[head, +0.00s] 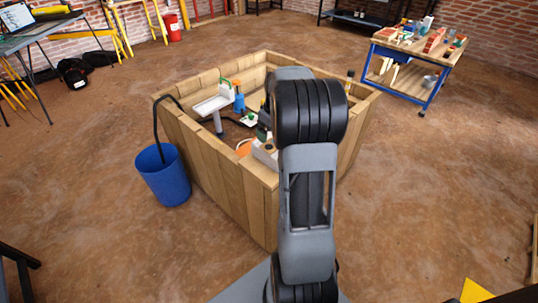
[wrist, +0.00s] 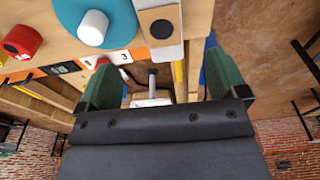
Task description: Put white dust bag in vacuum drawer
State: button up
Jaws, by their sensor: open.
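A white piece with a tan plate and a dark round opening (wrist: 160,22), which looks like the white dust bag, is at the top centre of the wrist view. A pale piece with a dark spot (head: 265,152), perhaps the same thing, shows beside my arm in the head view. My gripper (wrist: 162,82) is open, its two green fingers wide apart with nothing held between them. The fingers appear just below the white piece in the wrist picture; I cannot tell the distance. I cannot make out the vacuum drawer.
A wooden-walled enclosure (head: 215,160) surrounds the work area. It holds a white tray on a post (head: 213,104) and a blue bottle (head: 239,100). A blue bin (head: 163,178) with a black hose stands outside. A white cylinder (wrist: 93,27) and red knob (wrist: 21,41) are nearby.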

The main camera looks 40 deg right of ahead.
aim_at(269, 147)
jog(key=f, duration=0.4)
jog(key=w+f+b, duration=0.1)
jog(key=f, duration=0.7)
jog(key=shift+w+a, duration=0.2)
jog(key=shift+w, duration=0.05)
jog(key=shift+c, duration=0.3)
jog(key=c, duration=1)
jog(key=shift+c, duration=0.2)
jog(key=shift+r, duration=0.15)
